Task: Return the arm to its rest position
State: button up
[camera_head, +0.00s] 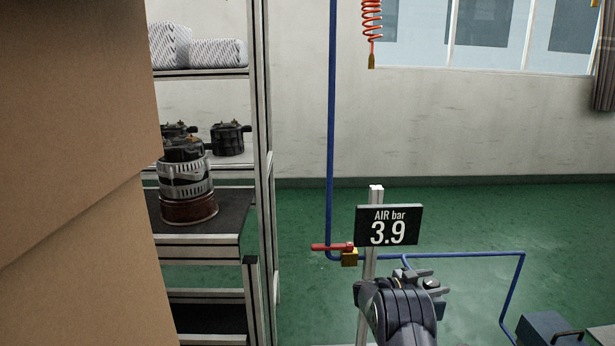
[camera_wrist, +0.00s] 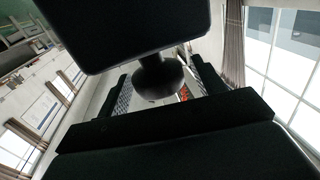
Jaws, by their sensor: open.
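My gripper (camera_head: 426,282) shows at the lower middle right of the head view, at the end of my dark grey arm. It is open, and I see nothing held in it. It appears just below the black air pressure display (camera_head: 389,226), which reads "AIR bar 3.9". In the wrist view my gripper (camera_wrist: 163,88) has its two dark fingers apart. Large dark shapes fill much of that view, with windows and walls tilted behind. The gap between the fingers is partly hidden.
A blue air pipe (camera_head: 332,120) with a red-handled valve (camera_head: 332,247) runs beside the display post. A shelf rack (camera_head: 260,150) holds dark machine parts (camera_head: 186,178). Cardboard (camera_head: 75,170) blocks the left. Green floor (camera_head: 470,215) is open behind; a grey box (camera_head: 548,328) sits lower right.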

jog(key=shift+a, duration=0.3)
jog(key=p+v, duration=0.2)
jog(key=v, duration=0.8)
jog(key=b+x, duration=0.2)
jog(key=x, duration=0.9)
jog(key=shift+s, duration=0.1)
jog(key=shift+a+r+n+t, duration=0.1)
jog(key=shift+a+n+t, duration=0.1)
jog(key=shift+n+t, duration=0.3)
jog(key=shift+n+t+y+b, duration=0.25)
jog(key=shift+n+t+y, duration=0.7)
jog(key=shift+t, duration=0.6)
jog(key=shift+n+t+y+b, duration=0.2)
jog(key=shift+n+t+y, duration=0.55)
jog(key=shift+n+t, duration=0.6)
jog(key=shift+n+t+y+b, duration=0.35)
jog(key=shift+n+t+y, duration=1.55)
jog(key=shift+t+y, duration=0.55)
jog(key=shift+n+t+y+p, duration=0.95)
jog(key=shift+n+y, duration=0.35)
jog(key=shift+y, duration=0.55)
jog(key=n+y+p, duration=0.3)
jog(key=y+p, duration=0.1)
jog(key=y, duration=0.1)
jog(key=shift+d+t, duration=0.1)
jog(key=shift+t, duration=0.2)
jog(key=shift+n+y+p, duration=0.8)
jog(key=shift+y+p, duration=0.25)
jog(key=shift+y, duration=0.05)
